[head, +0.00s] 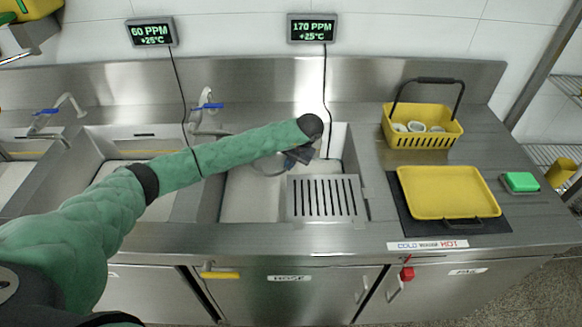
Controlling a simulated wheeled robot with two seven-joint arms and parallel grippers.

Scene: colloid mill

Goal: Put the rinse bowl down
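My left arm in its green sleeve reaches from the left across the sinks. A greyish, see-through curved rim (266,172), probably the rinse bowl, shows just left of the gripper, partly hidden under my forearm. I cannot tell whether the fingers are closed on it, or whether it touches the sink floor. My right gripper is not in view.
To the right are a yellow basket (423,131) with cups, a yellow tray (447,192) on a dark mat and a green sponge (520,182). A blue-handled tap (207,106) stands behind the sink.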

